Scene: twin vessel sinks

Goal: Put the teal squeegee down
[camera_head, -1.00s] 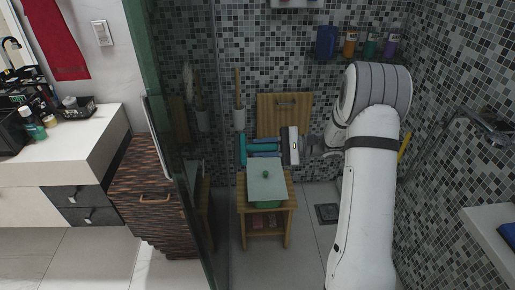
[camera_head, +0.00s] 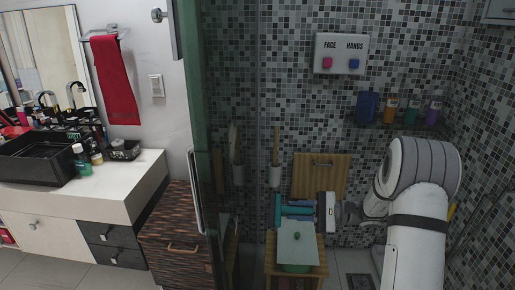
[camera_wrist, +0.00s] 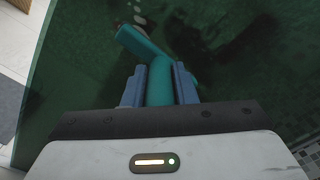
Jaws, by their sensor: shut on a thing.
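The teal squeegee (camera_head: 278,209) is held out sideways in the shower area, above the far side of a small wooden stool. My gripper (camera_head: 298,207), with blue fingers, is shut on it. In the wrist view, the teal handle (camera_wrist: 160,84) sits between both fingers of my gripper (camera_wrist: 158,74). A slanted teal part (camera_wrist: 140,43) extends beyond the fingertips. Its far end is dim against the green glass, and the squeegee touches no surface that I can make out.
The wooden stool (camera_head: 317,269) bears a pale lid (camera_head: 297,248) with a green knob. A wooden panel (camera_head: 320,172) stands at the tiled wall. The green-edged glass screen (camera_head: 190,110) divides the shower from the white counter (camera_head: 125,185). Bottles (camera_head: 411,110) stand on a wall shelf.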

